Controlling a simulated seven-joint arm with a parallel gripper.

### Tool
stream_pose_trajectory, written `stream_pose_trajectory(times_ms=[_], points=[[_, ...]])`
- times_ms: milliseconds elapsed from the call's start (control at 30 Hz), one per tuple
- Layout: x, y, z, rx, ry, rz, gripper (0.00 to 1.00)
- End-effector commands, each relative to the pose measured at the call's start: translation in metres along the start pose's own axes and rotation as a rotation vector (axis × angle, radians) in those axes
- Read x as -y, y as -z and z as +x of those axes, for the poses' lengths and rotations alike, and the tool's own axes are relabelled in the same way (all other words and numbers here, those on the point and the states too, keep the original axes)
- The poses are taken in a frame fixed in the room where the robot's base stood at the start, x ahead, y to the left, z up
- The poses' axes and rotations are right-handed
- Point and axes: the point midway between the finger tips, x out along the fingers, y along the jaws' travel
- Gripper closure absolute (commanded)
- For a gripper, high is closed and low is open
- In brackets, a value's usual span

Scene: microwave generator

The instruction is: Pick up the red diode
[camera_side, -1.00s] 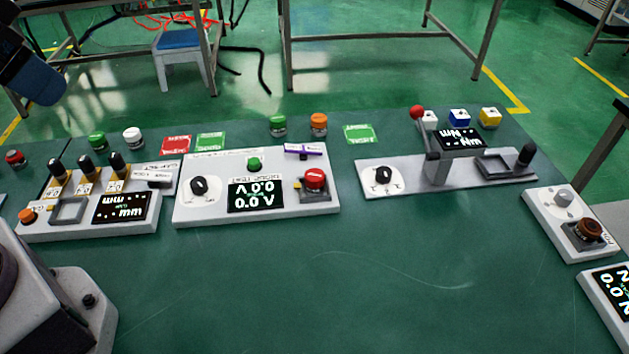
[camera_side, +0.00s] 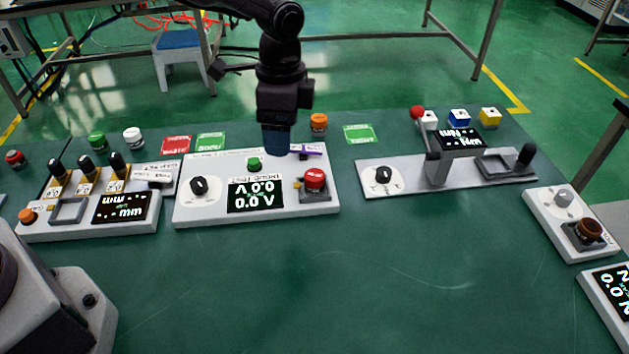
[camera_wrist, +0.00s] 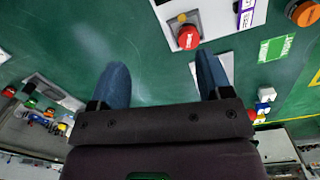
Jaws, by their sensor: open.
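A red round-topped piece (camera_side: 315,180) sits in a small grey holder at the right end of the middle white panel. It also shows in the wrist view (camera_wrist: 188,37), near the top centre. Another dark red round piece (camera_side: 15,158) lies at the far left; I cannot tell from looks alone which is the diode. My gripper (camera_side: 277,145) hangs pointing down over the back of the middle panel, left of and behind the nearer red piece. In the wrist view my gripper (camera_wrist: 160,58) has its blue fingers wide apart with nothing between them.
The middle panel (camera_side: 190,215) carries a black knob, a green button and a display. An orange-capped piece (camera_side: 319,124) stands behind it, right of my gripper. A purple-and-white strip (camera_side: 308,150) lies close to the fingers. The table front (camera_side: 400,270) is clear.

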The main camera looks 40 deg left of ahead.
Motion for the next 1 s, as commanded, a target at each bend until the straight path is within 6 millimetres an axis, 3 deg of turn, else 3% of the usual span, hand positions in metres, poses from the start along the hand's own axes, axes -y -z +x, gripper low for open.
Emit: stream_pose_trajectory(times_ms=[33, 133, 300, 400, 533, 800, 1000], points=[[0.006, 0.013, 0.015, 0.005, -0.009, 0.080, 0.28], [0.018, 0.034, 0.028, -0.005, -0.002, 0.247, 0.28], [0.036, 0.050, 0.007, -0.037, 0.053, 0.465, 0.28], [0.035, 0.049, 0.009, -0.029, 0.048, 0.538, 0.28], [0.035, 0.049, 0.021, -0.026, 0.045, 0.571, 0.28], [0.037, 0.051, 0.070, -0.027, 0.045, 0.569, 0.28], [0.038, 0.051, 0.086, -0.027, 0.048, 0.568, 0.28]])
